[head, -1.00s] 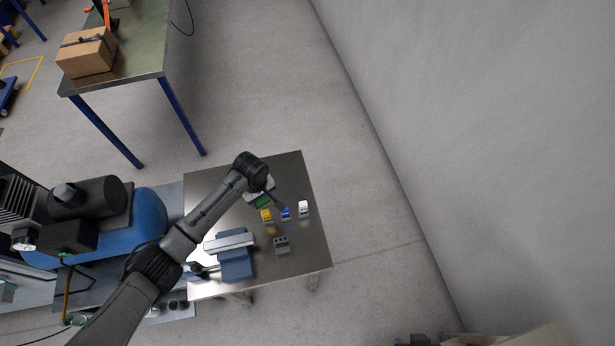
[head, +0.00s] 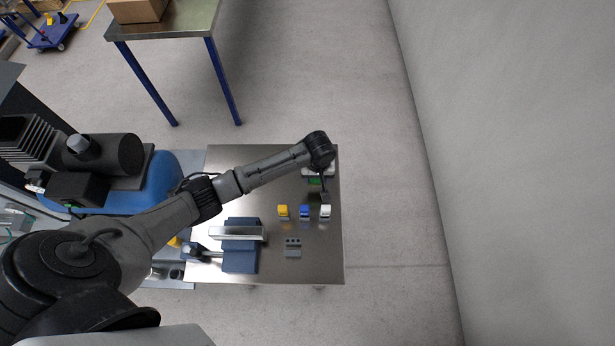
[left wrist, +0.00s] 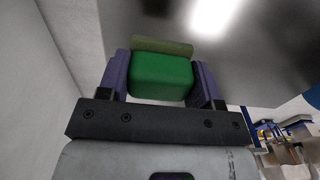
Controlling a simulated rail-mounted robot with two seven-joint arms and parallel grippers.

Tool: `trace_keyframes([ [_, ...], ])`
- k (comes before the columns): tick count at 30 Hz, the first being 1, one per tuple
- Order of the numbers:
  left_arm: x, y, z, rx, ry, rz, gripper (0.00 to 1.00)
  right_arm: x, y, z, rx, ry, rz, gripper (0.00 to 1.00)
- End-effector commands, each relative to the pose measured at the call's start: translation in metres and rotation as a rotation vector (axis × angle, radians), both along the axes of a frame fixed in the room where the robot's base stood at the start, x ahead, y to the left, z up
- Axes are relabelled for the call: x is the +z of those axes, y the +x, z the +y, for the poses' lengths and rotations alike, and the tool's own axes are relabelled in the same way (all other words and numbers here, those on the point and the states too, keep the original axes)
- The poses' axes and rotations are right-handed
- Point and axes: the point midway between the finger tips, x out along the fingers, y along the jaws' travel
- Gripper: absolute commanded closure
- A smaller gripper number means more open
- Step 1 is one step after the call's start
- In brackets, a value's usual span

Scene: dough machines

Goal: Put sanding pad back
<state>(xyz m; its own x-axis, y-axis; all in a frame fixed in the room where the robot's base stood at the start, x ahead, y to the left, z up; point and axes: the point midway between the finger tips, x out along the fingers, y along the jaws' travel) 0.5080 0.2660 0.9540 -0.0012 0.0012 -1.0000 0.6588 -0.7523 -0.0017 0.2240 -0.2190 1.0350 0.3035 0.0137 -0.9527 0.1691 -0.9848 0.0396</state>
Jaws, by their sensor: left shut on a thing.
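The green sanding pad (left wrist: 160,76) is between the two purple fingers of my left gripper (left wrist: 160,80), with an olive-coloured strip along its far edge. In the head view the left gripper (head: 317,181) is at the far right part of the metal table, behind the small blocks, with a bit of the green pad (head: 314,181) showing. A yellow block (head: 283,211), a blue block (head: 305,211) and a white block (head: 325,211) stand in a row on the table. My right gripper is not in view.
The metal table (head: 320,262) also holds a small grey holder with holes (head: 292,241) and a blue vise-like block with a metal bar (head: 238,233). A blue tank machine (head: 170,165) stands at the left. A grey wall (head: 510,150) rises on the right.

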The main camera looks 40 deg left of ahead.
Motion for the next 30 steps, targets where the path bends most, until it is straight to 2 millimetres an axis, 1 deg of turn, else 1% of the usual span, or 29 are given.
trace_keyframes([
  [1,-0.006,-0.001,0.01,0.002,0.002,0.003,0.6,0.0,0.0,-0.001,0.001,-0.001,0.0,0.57],
  [4,-0.015,-0.002,0.026,0.002,0.002,0.001,0.6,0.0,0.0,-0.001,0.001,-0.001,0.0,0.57],
  [6,-0.02,-0.002,0.033,0.002,0.001,0.002,0.6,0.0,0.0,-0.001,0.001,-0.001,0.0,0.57],
  [10,-0.025,-0.003,0.042,0.0,-0.001,0.002,0.6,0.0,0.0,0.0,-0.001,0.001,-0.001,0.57],
  [14,-0.029,-0.003,0.044,0.0,-0.001,0.001,0.6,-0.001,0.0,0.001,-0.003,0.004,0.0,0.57],
  [22,-0.061,-0.002,0.044,0.0,-0.001,0.001,0.6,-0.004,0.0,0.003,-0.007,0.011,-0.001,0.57],
  [25,-0.066,-0.002,0.045,0.0,0.0,0.0,0.6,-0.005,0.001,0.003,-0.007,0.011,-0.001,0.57],
  [30,-0.067,-0.002,0.044,0.0,-0.001,-0.001,0.6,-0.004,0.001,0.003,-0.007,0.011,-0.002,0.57],
])
